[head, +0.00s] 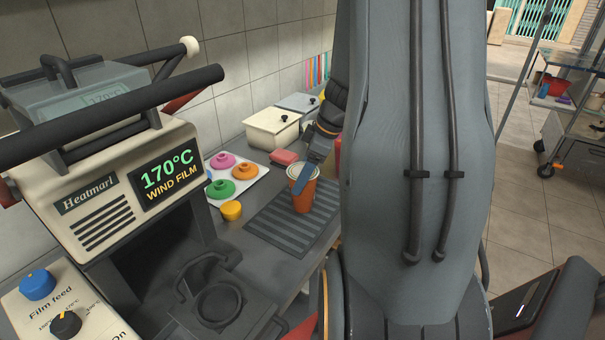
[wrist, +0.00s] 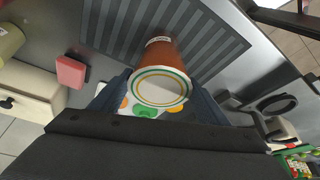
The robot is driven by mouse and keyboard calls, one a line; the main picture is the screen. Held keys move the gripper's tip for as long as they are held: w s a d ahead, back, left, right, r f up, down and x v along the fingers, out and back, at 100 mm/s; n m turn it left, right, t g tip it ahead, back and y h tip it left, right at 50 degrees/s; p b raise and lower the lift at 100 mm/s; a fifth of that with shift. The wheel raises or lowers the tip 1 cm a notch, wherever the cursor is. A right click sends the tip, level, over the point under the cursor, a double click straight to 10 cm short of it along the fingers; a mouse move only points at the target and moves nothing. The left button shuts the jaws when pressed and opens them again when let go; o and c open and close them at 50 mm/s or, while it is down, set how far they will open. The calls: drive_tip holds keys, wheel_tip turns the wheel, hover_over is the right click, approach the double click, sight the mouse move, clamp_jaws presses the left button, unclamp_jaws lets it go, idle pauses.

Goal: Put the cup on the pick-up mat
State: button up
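The orange cup (head: 304,197) has a pale, ringed top and is upright over the dark ribbed pick-up mat (head: 272,228). In the wrist view the cup (wrist: 165,55) shows top-first, with the striped mat (wrist: 105,25) behind its base. My gripper (head: 302,181) is at the cup's upper part, one blue-grey finger crossing its rim. In the wrist view my gripper's fingers (wrist: 160,88) flank the rim with no clear gap, so it looks shut on the cup. I cannot tell whether the base touches the mat.
The film sealer (head: 125,190) stands at the left. A tray of coloured lids (head: 257,180), a yellow cup-like piece (head: 231,210) and a red block (head: 285,157) are near the mat. Cream (head: 272,133) and grey boxes stand along the wall. My arm hides the counter's right side.

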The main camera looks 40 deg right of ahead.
drive_tip(key=shift+o, duration=0.9)
drive_tip(key=shift+r, duration=0.1)
drive_tip(key=shift+d+r, duration=0.1)
drive_tip(key=shift+r, duration=0.2)
drive_tip(key=b+v, duration=0.2)
drive_tip(key=v, duration=0.9)
drive_tip(key=shift+s+r, duration=0.2)
